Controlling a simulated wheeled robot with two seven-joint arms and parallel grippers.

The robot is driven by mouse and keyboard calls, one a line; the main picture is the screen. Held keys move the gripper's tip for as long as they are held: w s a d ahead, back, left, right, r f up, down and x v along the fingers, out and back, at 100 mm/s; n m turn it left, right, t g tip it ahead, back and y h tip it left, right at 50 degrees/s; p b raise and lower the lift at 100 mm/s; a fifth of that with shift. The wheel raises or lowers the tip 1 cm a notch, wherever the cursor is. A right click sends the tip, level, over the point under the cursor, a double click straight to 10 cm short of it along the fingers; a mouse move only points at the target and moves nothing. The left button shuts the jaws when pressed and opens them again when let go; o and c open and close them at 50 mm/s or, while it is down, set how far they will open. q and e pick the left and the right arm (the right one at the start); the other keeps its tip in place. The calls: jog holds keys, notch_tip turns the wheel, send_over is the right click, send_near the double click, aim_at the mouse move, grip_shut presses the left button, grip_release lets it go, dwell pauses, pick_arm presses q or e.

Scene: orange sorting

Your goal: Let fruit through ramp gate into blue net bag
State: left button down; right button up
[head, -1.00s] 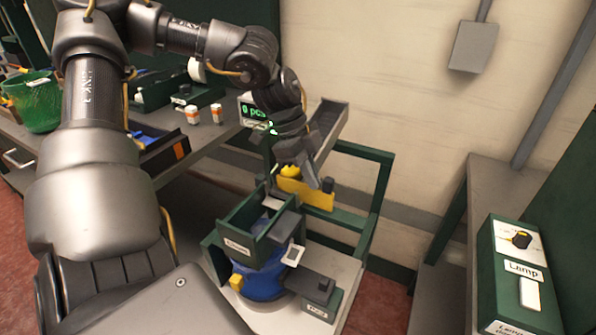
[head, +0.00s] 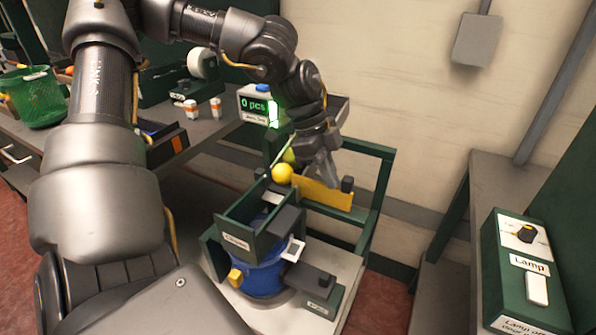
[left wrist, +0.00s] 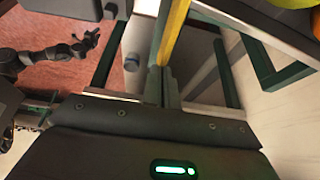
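The blue net bag (head: 262,281) hangs under the green chute (head: 238,240). My right gripper (left wrist: 88,42) is open, over the floor.
A counter display (head: 255,105) reads 0 pcs. A green basket (head: 38,100) and small bottles (head: 216,108) stand on the left bench. A lamp switch box (head: 515,290) stands at the right. The green frame (head: 378,205) surrounds the ramp end.

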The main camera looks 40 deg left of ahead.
pick_arm(q)
jog(key=shift+d+f+b, duration=0.35)
jog(key=shift+d+f, duration=0.25)
jog(key=shift+d, duration=0.25)
jog(key=shift+s+a, duration=0.1)
jog(key=shift+a, duration=0.1)
jog(key=shift+s+a, duration=0.15)
jog(key=shift+a, duration=0.3)
jog(key=shift+r, duration=0.1)
jog(key=shift+w+a+r+p, duration=0.1)
jog(key=shift+w+r+p, duration=0.1)
jog(key=shift+r+p, duration=0.4)
jog(key=shift+w+r+p, duration=0.15)
jog(key=shift+r+p, duration=0.3)
jog(key=shift+r, duration=0.2)
notch_tip(320, 180, up, 3)
jog(key=shift+f+p, duration=0.2)
jog(key=shift+p, duration=0.55)
jog(key=shift+r, duration=0.35)
jog(key=shift+r+p, duration=0.95)
jog(key=shift+r, duration=0.25)
